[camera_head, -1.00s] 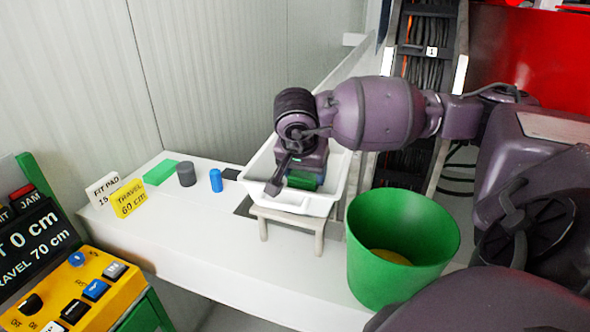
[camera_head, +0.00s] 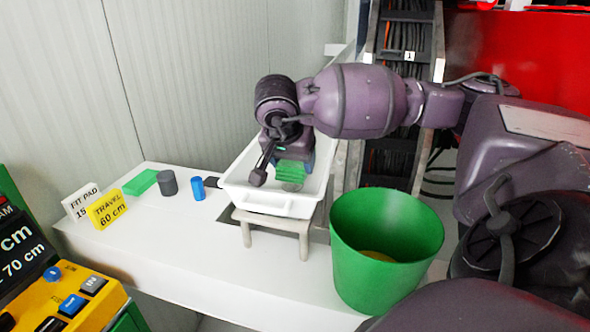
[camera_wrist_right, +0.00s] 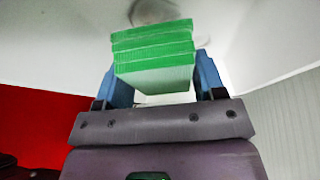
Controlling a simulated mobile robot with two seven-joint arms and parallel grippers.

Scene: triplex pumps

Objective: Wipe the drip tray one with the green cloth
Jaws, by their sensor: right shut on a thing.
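The drip tray (camera_head: 268,204) is a white, open-topped tray on a small stand on the white bench. My right gripper (camera_head: 291,160) reaches down into it from above. It is shut on the green cloth (camera_head: 292,172), a folded block with layered edges. In the right wrist view the cloth (camera_wrist_right: 153,52) sits between the blue fingers of the right gripper (camera_wrist_right: 160,82). A greyish round smudge (camera_wrist_right: 152,12) shows on the white tray surface just beyond the cloth. Whether the cloth touches the tray floor I cannot tell. My left gripper is not in view.
A green bin (camera_head: 385,250) stands right of the tray, close to my arm. A green pad (camera_head: 141,182), a grey cylinder (camera_head: 168,183) and a blue cylinder (camera_head: 198,189) stand on the bench at left. A yellow control box (camera_head: 65,290) is at lower left.

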